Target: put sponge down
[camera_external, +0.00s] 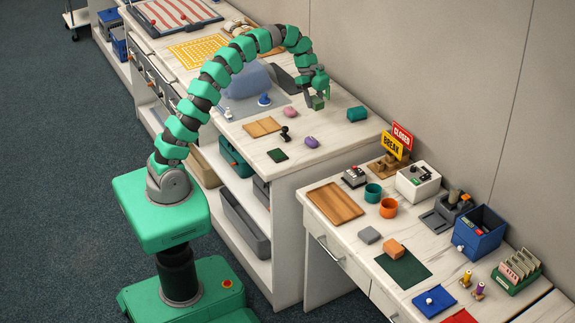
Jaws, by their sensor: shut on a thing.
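A teal block (357,113) sits to the right.
A blue-white bottle-like thing (264,99), a tan board (262,127), a black-knobbed tool (286,135) and a dark green pad (277,155) lie nearby. Some counter around the purple thing is bare.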

